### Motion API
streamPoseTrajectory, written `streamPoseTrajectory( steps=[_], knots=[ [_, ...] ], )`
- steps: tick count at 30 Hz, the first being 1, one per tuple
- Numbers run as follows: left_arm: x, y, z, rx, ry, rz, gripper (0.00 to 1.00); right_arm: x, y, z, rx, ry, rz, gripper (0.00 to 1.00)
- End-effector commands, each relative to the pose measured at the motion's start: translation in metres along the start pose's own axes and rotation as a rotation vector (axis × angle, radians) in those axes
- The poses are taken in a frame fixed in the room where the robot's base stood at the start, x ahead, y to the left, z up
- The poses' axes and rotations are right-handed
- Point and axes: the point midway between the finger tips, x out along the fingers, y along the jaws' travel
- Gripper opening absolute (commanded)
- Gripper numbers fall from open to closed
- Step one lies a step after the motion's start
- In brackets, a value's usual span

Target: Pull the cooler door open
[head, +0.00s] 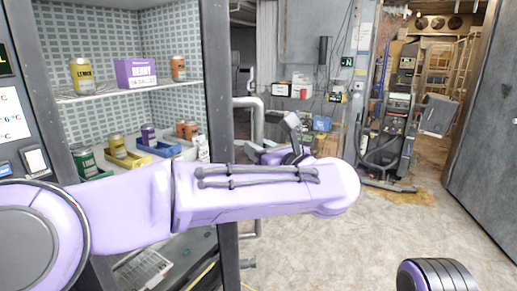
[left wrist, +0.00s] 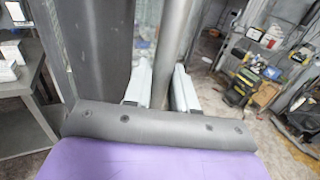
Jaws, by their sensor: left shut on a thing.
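The cooler (head: 215,120) stands at the left in the head view, with tiled inner walls and goods on its shelves. A pale grey bar handle (head: 256,106) sticks out at the right of its dark frame; my purple left arm hides its middle. In the left wrist view, the upright grey handle (left wrist: 178,40) passes between the two fingers of my left gripper (left wrist: 160,82), which is shut on it. In the head view the arm mostly hides this gripper. I cannot tell whether the door stands ajar. My right gripper is not in view.
Inside are cans, a purple box (head: 135,73) and colored bins (head: 128,160). A cart-like machine (head: 390,135) stands further back, near a workbench with boxes. A large dark panel (head: 488,150) is at the right. The floor (head: 350,245) in the middle is clear.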

Motion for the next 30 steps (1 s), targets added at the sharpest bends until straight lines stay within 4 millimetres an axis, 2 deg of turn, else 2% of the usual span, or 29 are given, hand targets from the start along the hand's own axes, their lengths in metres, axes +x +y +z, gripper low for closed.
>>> streamPoseTrajectory(
  steps=[1,3,4,5,6,13,16,24,30],
  knots=[
    [0.003,0.002,0.006,-0.007,-0.010,0.003,0.00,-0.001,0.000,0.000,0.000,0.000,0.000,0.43],
    [0.003,0.002,0.007,-0.008,-0.011,0.003,0.00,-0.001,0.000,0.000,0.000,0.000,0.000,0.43],
    [0.003,0.002,0.007,-0.008,-0.011,0.003,0.32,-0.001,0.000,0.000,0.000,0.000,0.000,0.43],
    [0.003,0.002,0.007,-0.007,-0.011,0.003,0.42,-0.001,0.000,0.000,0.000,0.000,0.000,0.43],
    [0.003,0.002,0.007,-0.007,-0.010,0.003,0.44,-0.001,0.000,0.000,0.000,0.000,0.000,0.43],
    [0.001,0.000,0.004,-0.005,-0.007,0.000,0.44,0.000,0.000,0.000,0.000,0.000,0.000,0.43],
    [-0.005,0.000,0.002,-0.004,-0.007,-0.001,0.44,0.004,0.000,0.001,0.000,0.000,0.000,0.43],
    [-0.066,0.000,0.000,-0.006,-0.010,-0.001,0.44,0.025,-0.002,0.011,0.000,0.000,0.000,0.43],
    [-0.096,0.001,0.002,-0.006,-0.007,0.002,0.44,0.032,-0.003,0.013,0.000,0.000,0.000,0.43]
  ],
)
